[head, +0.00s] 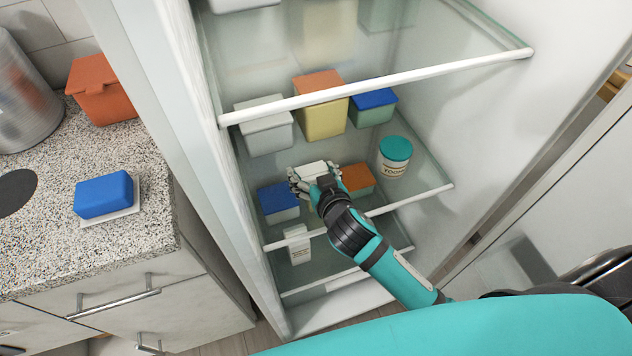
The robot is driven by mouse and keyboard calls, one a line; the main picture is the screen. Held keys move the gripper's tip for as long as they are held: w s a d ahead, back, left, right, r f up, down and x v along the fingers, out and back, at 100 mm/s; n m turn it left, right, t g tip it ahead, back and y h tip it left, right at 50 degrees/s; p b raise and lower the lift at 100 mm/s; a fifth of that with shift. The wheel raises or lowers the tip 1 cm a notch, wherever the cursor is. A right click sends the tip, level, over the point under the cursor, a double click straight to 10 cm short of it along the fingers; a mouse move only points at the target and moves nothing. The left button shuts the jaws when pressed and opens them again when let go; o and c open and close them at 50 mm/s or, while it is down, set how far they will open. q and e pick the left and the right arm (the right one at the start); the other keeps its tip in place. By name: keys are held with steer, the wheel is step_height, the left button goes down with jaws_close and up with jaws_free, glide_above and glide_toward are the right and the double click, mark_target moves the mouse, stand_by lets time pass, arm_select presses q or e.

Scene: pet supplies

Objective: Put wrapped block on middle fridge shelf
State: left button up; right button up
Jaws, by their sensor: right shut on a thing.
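The fridge stands open, and its middle shelf (405,202) is a glass pane with a white front rail. My right gripper (316,178) is inside the fridge over this shelf. It is shut on a pale, whitish block (318,168), which I take to be the wrapped block. The fingers and wrist hide much of the block, and I cannot tell whether it touches the shelf. My left gripper is not in view.
On the middle shelf, a blue-lidded box (278,201) is left of my gripper, and an orange-lidded box (357,180) and teal-lidded tub (394,155) are right. Several lidded containers stand behind. The upper shelf rail (380,88) crosses above. A small white carton (297,245) shows lower down.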

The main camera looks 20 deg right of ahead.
steer(key=shift+f+b, duration=0.45)
steer(key=shift+f, duration=1.65)
steer(key=o, duration=1.4)
steer(key=shift+f, duration=0.1)
steer(key=shift+c, duration=0.2)
steer(key=shift+r, duration=0.2)
steer(key=v, duration=1.2)
